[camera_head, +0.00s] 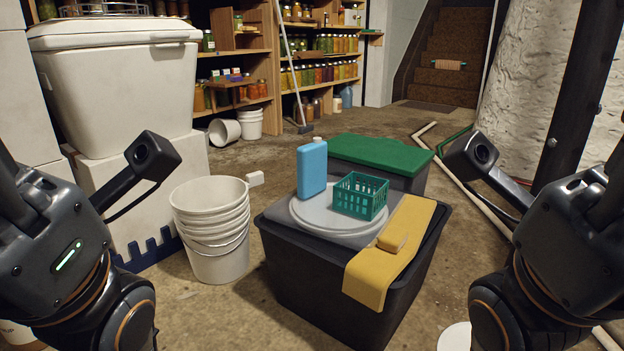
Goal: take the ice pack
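The ice pack is a flat blue block (312,169) with a small pale cap. It stands upright on the left part of a round grey disc (312,222), on top of a black bin (318,297). A green open-mesh basket (360,196) stands beside it to the right on the same disc. Dark parts of my arms come in at the left and right edges of the picture, apart from the bin and the ice pack. No fingers of either gripper can be made out.
A yellow cloth (400,243) with a small yellow block (392,242) drapes over the bin's right side. A stack of white buckets (215,262) stands left of it. Behind is a bin with a green lid (380,154). Pipes lie on the floor at right.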

